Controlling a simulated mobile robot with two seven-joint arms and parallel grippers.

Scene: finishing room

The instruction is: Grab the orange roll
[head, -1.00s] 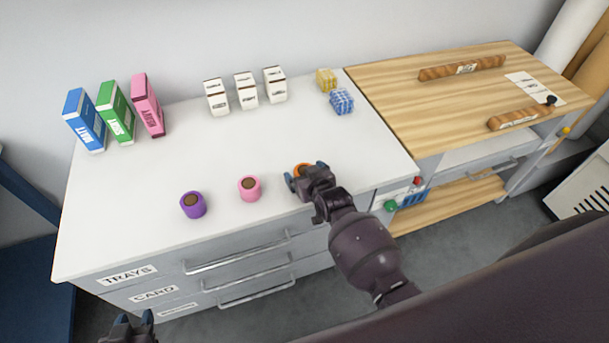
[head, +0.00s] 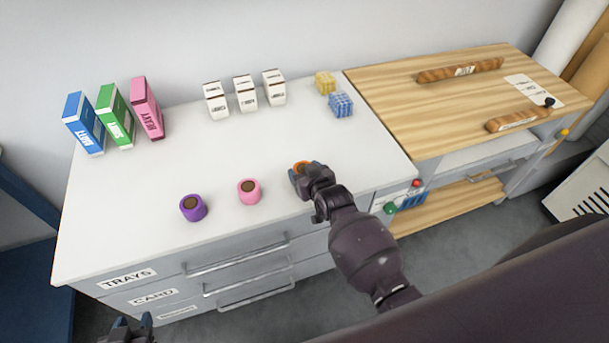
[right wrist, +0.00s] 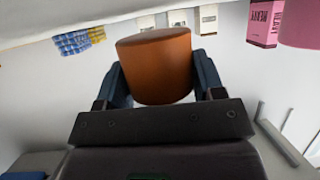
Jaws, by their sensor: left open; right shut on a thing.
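The orange roll (right wrist: 155,65) sits between the two fingers of my right gripper (right wrist: 158,85) in the right wrist view, with a finger against each side. In the head view only a small part of the orange roll (head: 300,166) shows, as my right gripper (head: 306,174) covers the rest. The right gripper is shut on it at the front right of the white counter (head: 250,140). I cannot tell whether the roll touches the counter. My left gripper (head: 132,332) is open and empty at the bottom left, below the counter's front, partly cut off.
A pink roll (head: 249,191) and a purple roll (head: 193,207) stand left of the orange one. Blue, green and pink boxes (head: 147,108), white boxes (head: 245,93) and yellow and blue patterned cubes (head: 341,105) stand behind. A wooden worktop (head: 430,105) adjoins on the right.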

